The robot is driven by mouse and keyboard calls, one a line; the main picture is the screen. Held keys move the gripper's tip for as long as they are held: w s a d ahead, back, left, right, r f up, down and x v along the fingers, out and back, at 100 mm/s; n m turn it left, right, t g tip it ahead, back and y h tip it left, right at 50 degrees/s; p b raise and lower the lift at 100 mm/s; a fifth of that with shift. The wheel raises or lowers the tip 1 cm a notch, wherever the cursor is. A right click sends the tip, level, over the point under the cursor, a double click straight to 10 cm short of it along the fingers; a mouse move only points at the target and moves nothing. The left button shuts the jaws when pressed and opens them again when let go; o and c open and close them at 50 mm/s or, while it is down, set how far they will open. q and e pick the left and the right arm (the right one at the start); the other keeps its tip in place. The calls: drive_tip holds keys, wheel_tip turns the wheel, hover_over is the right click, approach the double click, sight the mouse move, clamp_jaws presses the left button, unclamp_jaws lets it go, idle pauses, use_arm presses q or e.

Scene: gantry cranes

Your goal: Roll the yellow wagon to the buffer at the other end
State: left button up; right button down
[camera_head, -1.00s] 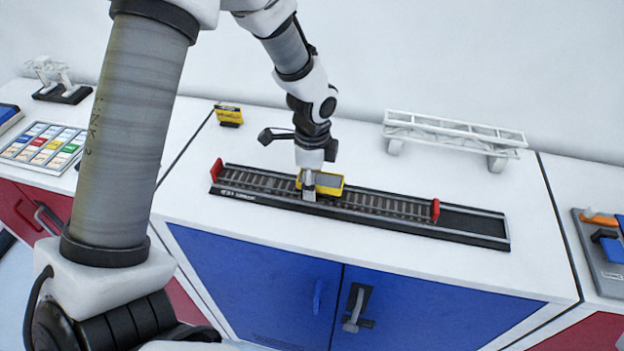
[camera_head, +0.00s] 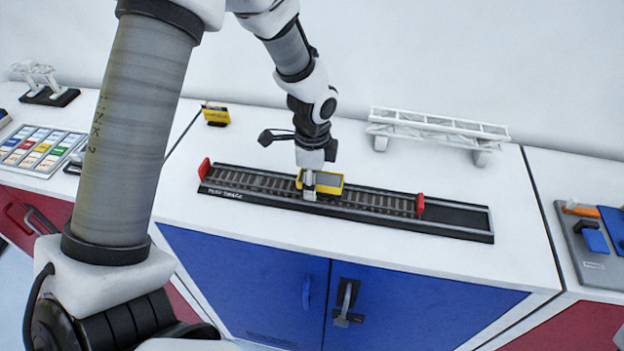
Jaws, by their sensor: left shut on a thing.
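The yellow wagon (camera_head: 329,184) stands on the toy track (camera_head: 250,183), a little right of the middle between the two red buffers. My left gripper (camera_head: 309,190) comes down from above and is shut on the wagon at its left part, hiding that part. One red buffer (camera_head: 204,168) stands at the left end of the track. The other red buffer (camera_head: 420,205) stands to the right of the wagon, with bare rail between them. My right gripper is not in view.
A colour-tile tray (camera_head: 38,150) lies on the left counter. A grey tray (camera_head: 598,245) with orange and blue pieces lies at right. The white worktop around the track is clear.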

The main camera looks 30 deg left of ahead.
sight(382, 202)
use_arm(q)
drive_tip(key=shift+w+d+p, duration=0.2)
drive_tip(key=shift+d+p, duration=0.25)
drive_tip(key=shift+d, duration=0.1)
drive_tip(key=shift+w+d+p, duration=0.15)
drive_tip(key=shift+d+p, duration=0.25)
drive_tip(key=shift+d, duration=0.1)
drive_tip(key=shift+w+d+f+p, duration=0.1)
drive_tip(key=shift+w+d+p, duration=0.2)
drive_tip(key=shift+d, duration=0.4)
drive_tip(key=shift+w+d+p, duration=0.2)
drive_tip(key=shift+w+d, duration=0.05)
drive_tip(key=shift+d, duration=0.4)
drive_tip(key=shift+w+d+f, duration=0.1)
drive_tip(key=shift+w+d, duration=0.5)
drive_tip(key=shift+d, duration=0.95)
drive_tip(key=shift+w+d, duration=0.65)
drive_tip(key=shift+d, duration=0.9)
drive_tip(key=shift+w+d+f, duration=0.1)
drive_tip(key=shift+w+d, duration=0.5)
drive_tip(key=shift+d, duration=0.95)
drive_tip(key=o, duration=1.2)
drive_tip(key=shift+o, duration=0.5)
drive_tip(key=shift+w, duration=0.2)
drive_tip(key=shift+r, duration=0.15)
